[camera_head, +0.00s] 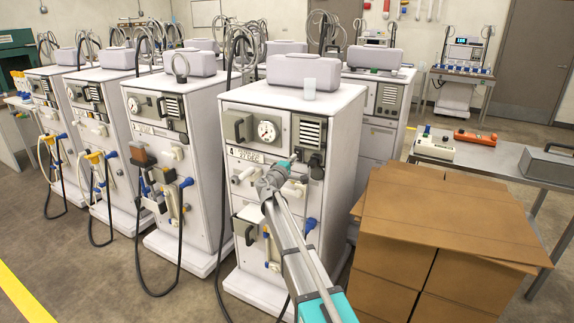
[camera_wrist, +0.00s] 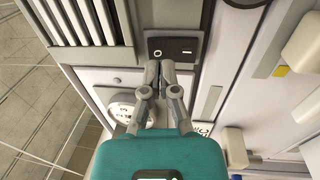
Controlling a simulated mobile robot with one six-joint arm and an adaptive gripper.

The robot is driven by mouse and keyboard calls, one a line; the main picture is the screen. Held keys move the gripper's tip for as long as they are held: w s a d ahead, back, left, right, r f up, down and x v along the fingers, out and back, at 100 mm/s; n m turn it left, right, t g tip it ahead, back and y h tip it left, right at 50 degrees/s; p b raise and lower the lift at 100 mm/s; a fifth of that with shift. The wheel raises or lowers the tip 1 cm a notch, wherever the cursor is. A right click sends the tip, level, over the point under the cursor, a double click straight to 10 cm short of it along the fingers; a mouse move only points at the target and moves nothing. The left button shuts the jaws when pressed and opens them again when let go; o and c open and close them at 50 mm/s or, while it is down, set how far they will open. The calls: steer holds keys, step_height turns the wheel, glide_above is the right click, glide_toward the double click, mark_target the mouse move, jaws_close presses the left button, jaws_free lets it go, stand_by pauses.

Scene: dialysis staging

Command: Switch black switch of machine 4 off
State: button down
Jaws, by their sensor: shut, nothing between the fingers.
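The black switch (camera_wrist: 172,49), with white marks on its face, sits on the pale front panel of the nearest machine (camera_head: 262,102), beside the vent slats in the wrist view. My gripper (camera_wrist: 162,68) is shut and empty. Its fingertips are right at the switch's near edge in the wrist view; I cannot tell whether they touch. In the head view my gripper (camera_head: 294,160) is at the machine's front, below the gauge and vent. The switch cannot be made out clearly there.
Similar machines (camera_head: 177,110) with hanging hoses stand to the left. Cardboard boxes (camera_head: 395,255) are stacked close on the right of my arm. A metal table (camera_head: 500,160) stands behind them. Floor is open at the lower left.

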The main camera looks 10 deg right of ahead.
steer(key=shift+x, duration=1.1)
steer(key=shift+a, duration=0.1)
